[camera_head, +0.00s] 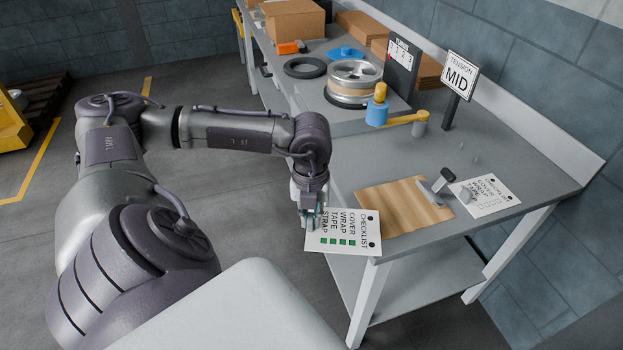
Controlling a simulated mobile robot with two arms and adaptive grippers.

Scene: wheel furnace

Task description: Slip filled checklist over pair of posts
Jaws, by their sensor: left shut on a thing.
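The filled checklist (346,231) is a white card with green marked boxes beside its lines and two dark round spots near its right edge. My left gripper (308,222) is shut on its left end and holds it by the near-left corner of the grey workbench (515,150). Whether the card touches the bench is unclear. Two tiny upright grey shapes, perhaps the posts (476,159), stand toward the back right of the bench; they are too small to be sure. My right gripper is not in view.
A second checklist (490,201) with empty boxes lies at the right, beside a grey metal block with a handle (437,186) on a wooden board (385,211). A MID sign (459,76), blue-yellow tool (377,108) and wheel (354,78) stand behind.

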